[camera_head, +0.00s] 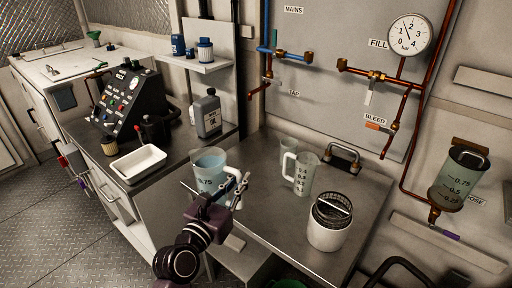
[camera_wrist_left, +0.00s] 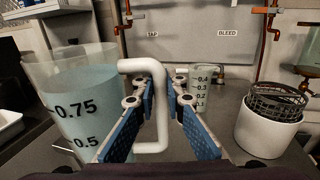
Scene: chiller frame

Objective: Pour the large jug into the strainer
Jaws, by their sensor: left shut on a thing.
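The large jug (camera_head: 210,165) is clear, marked 0.75, and holds pale blue liquid. It is upright over the left part of the steel worktop; whether its base touches is hidden. In the left wrist view the jug (camera_wrist_left: 72,100) is at the left, with its white handle (camera_wrist_left: 152,65) between the blue finger pads. My left gripper (camera_head: 222,196) is shut on this handle. The strainer (camera_head: 333,208), a dark mesh basket, sits in the top of a white round container (camera_head: 325,236). The strainer also shows in the left wrist view (camera_wrist_left: 277,102). My right gripper is not in view.
A white tray (camera_head: 139,163), a grey bottle (camera_head: 207,115) and a control box stand left. Pipes line the back wall.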

